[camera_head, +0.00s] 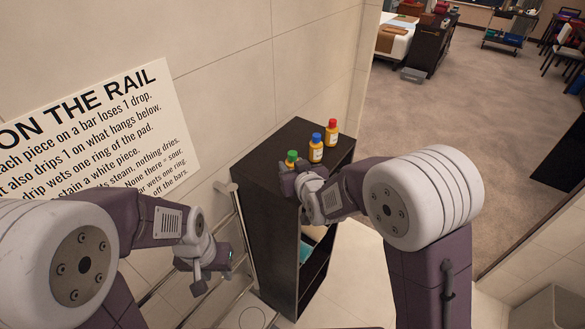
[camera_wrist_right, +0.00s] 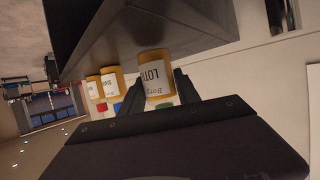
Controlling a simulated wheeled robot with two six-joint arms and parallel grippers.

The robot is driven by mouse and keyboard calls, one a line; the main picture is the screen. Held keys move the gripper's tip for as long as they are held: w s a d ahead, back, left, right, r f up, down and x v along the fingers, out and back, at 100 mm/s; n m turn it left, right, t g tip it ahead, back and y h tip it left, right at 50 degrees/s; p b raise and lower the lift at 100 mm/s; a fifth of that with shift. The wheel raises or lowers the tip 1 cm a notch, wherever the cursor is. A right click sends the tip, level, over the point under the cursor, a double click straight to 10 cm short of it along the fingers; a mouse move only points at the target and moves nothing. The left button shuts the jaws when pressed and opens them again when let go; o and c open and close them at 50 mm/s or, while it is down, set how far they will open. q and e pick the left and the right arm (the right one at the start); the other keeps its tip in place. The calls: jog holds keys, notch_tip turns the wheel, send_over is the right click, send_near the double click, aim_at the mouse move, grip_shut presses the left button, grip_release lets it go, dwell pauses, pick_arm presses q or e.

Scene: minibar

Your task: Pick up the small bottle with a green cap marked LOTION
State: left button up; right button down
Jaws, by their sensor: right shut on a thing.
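The small yellow-orange bottle with a green cap (camera_head: 291,157) is at the near left end of the dark cabinet's top. In the right wrist view, which is upside down, its white label (camera_wrist_right: 154,76) reads "LOTI", with the rest hidden. My right gripper (camera_head: 288,178) is shut on this bottle; its two dark fingers (camera_wrist_right: 156,92) lie on either side of it. I cannot tell whether its base touches the cabinet top. My left gripper (camera_head: 214,274) is left of the cabinet, lower down, with its fingers apart and empty.
A blue-capped bottle (camera_head: 316,148) and a red-capped bottle (camera_head: 331,132) stand behind it on the dark cabinet (camera_head: 272,195). A tiled wall with a printed sign (camera_head: 110,125) is at left. Metal rails (camera_head: 247,245) run beside the cabinet. Carpeted floor lies open at right.

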notch_tip(320, 180, up, 3)
jog(key=shift+f, duration=0.15)
jog(key=d+r+p, duration=0.1)
jog(key=d+r, duration=0.6)
jog(key=d, duration=0.4)
jog(key=shift+w+d+r, duration=0.2)
jog(key=shift+d+r, duration=0.15)
jog(key=shift+d, duration=0.05)
